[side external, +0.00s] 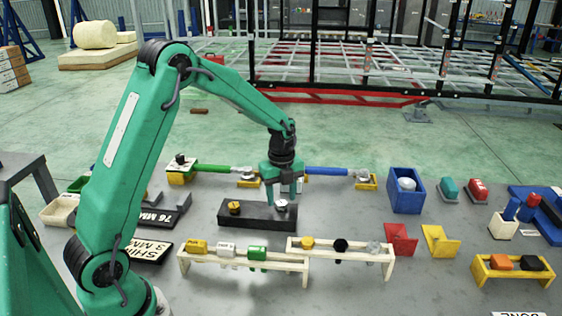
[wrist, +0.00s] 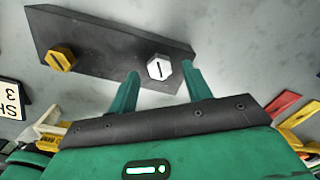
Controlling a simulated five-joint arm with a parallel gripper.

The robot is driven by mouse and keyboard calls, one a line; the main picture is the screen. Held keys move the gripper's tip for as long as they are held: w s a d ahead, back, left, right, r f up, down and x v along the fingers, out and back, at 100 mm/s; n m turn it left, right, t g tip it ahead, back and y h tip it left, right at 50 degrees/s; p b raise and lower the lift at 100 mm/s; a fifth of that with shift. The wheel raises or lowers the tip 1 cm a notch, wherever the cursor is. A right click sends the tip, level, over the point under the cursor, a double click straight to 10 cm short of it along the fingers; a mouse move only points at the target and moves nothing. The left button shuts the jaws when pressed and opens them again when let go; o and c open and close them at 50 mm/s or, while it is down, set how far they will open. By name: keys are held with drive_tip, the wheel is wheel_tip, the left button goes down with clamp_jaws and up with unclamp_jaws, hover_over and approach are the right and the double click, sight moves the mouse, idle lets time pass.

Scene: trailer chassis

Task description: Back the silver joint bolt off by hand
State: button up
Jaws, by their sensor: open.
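The silver joint bolt (wrist: 159,67) is a hexagonal head with a dark slot line, standing on the right part of a black block; it also shows in the side view (side external: 282,205). The black block (side external: 258,220) lies on the grey table, and a yellow hexagonal bolt (side external: 234,207) stands on its left part. My gripper (side external: 284,203) points down over the right part of the block. In the wrist view its two fingers (wrist: 162,76) are spread, one on each side of the silver bolt, with a gap visible on both sides. It is open and empty.
Two cream racks (side external: 340,257) with coloured pieces stand in front of the block. Behind it are tools with a green handle (side external: 213,168) and a blue handle (side external: 326,171). A blue bin (side external: 406,190) stands to the right. Bare table lies between the block and the bin.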

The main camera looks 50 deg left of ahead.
drive_tip(key=shift+f, duration=0.75)
drive_tip(key=c, duration=1)
drive_tip(key=shift+n, duration=0.3)
